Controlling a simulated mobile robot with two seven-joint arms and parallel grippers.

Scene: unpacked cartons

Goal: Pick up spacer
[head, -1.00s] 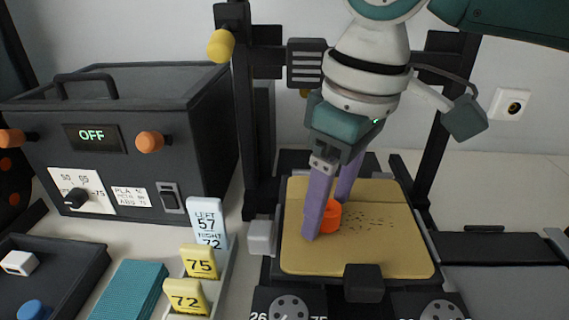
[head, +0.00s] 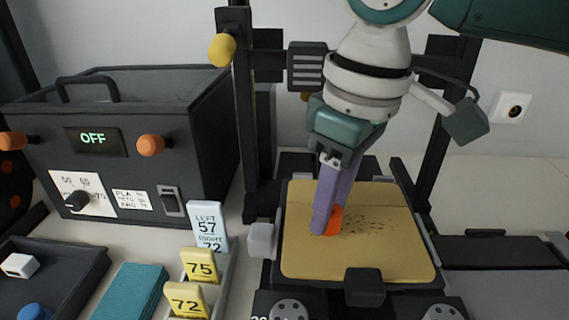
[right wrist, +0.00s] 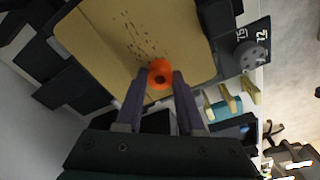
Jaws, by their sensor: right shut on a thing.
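The orange spacer (head: 335,219) is a small ring-shaped piece on the tan print bed (head: 400,262). In the right wrist view the spacer (right wrist: 160,72) shows a dark central hole. My right gripper (head: 326,228) reaches down from above with purple fingers and is shut on the spacer. In the right wrist view its fingertips (right wrist: 159,80) lie on either side of the spacer. In the head view the fingers hide part of the spacer, and I cannot tell whether it is clear of the bed. My left gripper is not in view.
A dark box with an OFF display (head: 93,139) stands at the left. Yellow tags (head: 200,265), a teal block (head: 136,291) and a dark tray (head: 60,262) are at the front left. Black printer uprights (head: 240,120) flank the bed. The bed's right side is open, with dark specks.

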